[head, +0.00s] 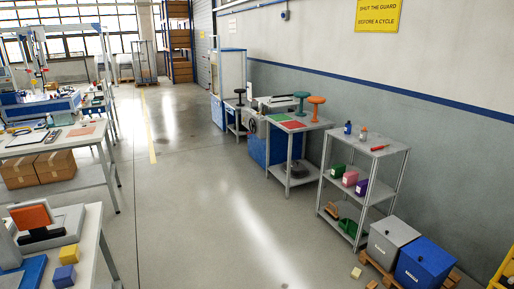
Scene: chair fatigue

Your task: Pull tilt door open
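No part of either gripper shows in the head view. I cannot tell for sure which thing is the tilt door. A grey box (392,240) and a blue box (424,262) stand side by side at the lower right, on a low wooden pallet (372,259). Further back, a blue cabinet (257,148) with a grey machine part stands by the wall. A tall light cabinet with a blue frame (232,72) stands behind it.
A grey shelf rack (361,152) holds small coloured bins. Workbenches (100,132) line the left, with cardboard boxes (54,166) on a lower shelf. The middle floor (190,200) is clear; a small block (356,273) lies near the pallet.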

